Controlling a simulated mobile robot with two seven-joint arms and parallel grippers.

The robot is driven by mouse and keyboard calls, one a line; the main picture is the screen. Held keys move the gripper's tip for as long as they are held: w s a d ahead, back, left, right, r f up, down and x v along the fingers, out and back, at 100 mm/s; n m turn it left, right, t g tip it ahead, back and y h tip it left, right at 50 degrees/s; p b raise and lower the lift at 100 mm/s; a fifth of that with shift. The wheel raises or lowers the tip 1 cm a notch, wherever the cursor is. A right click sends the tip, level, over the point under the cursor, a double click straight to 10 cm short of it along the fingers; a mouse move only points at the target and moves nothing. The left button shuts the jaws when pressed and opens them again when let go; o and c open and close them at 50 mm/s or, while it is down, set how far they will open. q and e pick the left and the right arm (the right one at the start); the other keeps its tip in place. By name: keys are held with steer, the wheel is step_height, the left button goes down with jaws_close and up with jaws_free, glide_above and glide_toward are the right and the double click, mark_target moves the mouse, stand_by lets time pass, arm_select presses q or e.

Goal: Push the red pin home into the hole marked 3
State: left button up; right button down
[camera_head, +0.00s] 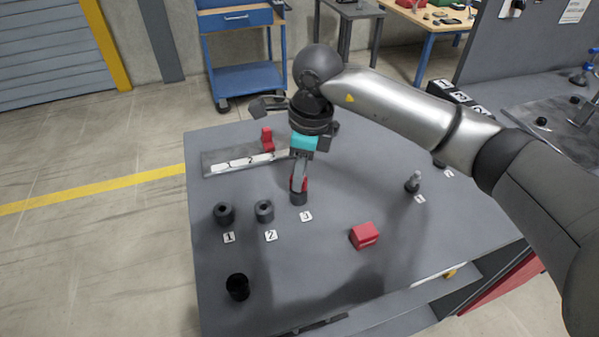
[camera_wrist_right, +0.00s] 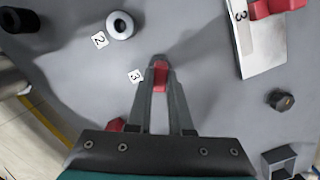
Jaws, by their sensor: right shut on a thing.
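My right gripper (camera_head: 299,187) points down over the dark cylindrical socket (camera_head: 298,199) beside the tag 3 (camera_head: 306,216). It is shut on the red pin (camera_head: 304,184), a bit of which shows between the fingers. In the right wrist view the fingertips (camera_wrist_right: 160,78) close around the red pin (camera_wrist_right: 160,70), next to the tag 3 (camera_wrist_right: 135,76). The pin meets or stands just over the socket's top; its lower end is hidden, so I cannot tell how deep it sits. My left gripper is not in view.
Sockets 1 (camera_head: 224,214) and 2 (camera_head: 264,211) stand to the left. A grey tray (camera_head: 215,157) with another red piece (camera_head: 267,140) lies behind. A red block (camera_head: 364,236) is to the right, a black cup (camera_head: 237,287) at the front. The front middle is clear.

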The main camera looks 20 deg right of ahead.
steer(key=shift+f, duration=0.2)
stand_by(0.7)
steer(key=c, duration=0.7)
jaws_free()
steer(key=shift+c, duration=0.2)
